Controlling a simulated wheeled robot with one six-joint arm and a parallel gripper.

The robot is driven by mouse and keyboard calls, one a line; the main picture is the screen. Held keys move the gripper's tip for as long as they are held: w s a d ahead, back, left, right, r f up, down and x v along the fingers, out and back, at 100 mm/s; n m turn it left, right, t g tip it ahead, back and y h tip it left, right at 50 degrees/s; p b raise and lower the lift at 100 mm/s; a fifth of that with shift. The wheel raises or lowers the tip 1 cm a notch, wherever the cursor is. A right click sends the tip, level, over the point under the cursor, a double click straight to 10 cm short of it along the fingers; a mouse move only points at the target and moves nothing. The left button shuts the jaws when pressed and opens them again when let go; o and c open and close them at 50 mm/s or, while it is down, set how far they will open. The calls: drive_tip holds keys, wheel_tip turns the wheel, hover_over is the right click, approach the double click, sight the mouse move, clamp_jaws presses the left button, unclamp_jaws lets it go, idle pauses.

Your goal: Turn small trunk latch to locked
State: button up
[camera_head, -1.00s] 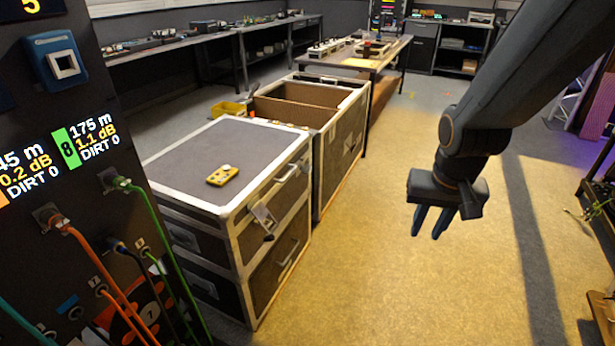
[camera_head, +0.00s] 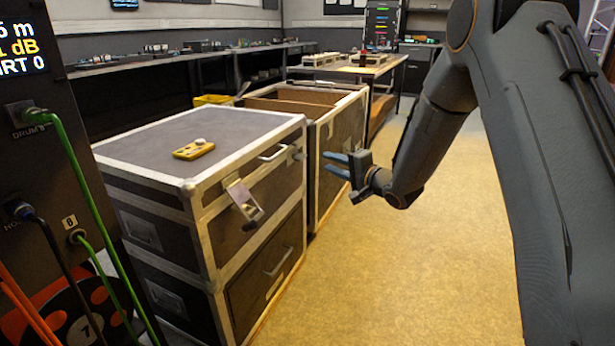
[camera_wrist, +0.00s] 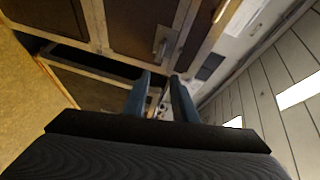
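The small trunk (camera_head: 270,225) is the nearer dark case with pale metal edges. Its latch (camera_head: 243,200) is a silver plate with a darker lever on the upper front face, near the left corner. The lever slants down to the right in the head view. What appears to be the same latch shows in the wrist view (camera_wrist: 163,42), above and between the fingertips. My gripper (camera_head: 328,164) is open and empty, with its blue fingers pointing left. It is apart from the latch, to its right in the head view. The fingers also show in the wrist view (camera_wrist: 160,90).
A yellow device (camera_head: 194,149) lies on the trunk's lid. A larger open trunk (camera_head: 340,135) stands behind. A dark panel (camera_head: 60,110) with plugged cables is at the left. The floor (camera_head: 400,270) to the trunk's right is clear.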

sight(304, 158)
drive_tip(key=shift+w+a+f+g+y+b, duration=0.1)
drive_tip(key=shift+w+a+f+y+b, duration=0.25)
drive_tip(key=shift+w+a+b, duration=0.75)
drive_tip(key=shift+w+a+f+g+y+b, duration=0.2)
drive_tip(key=shift+w+a+y, duration=0.4)
drive_tip(key=shift+a, duration=1)
drive_tip(key=shift+w+a+f+y+b, duration=0.3)
drive_tip(key=shift+w+a+b, duration=0.3)
drive_tip(key=shift+w+a, duration=0.6)
drive_tip(key=shift+s+a, duration=0.15)
clamp_jaws()
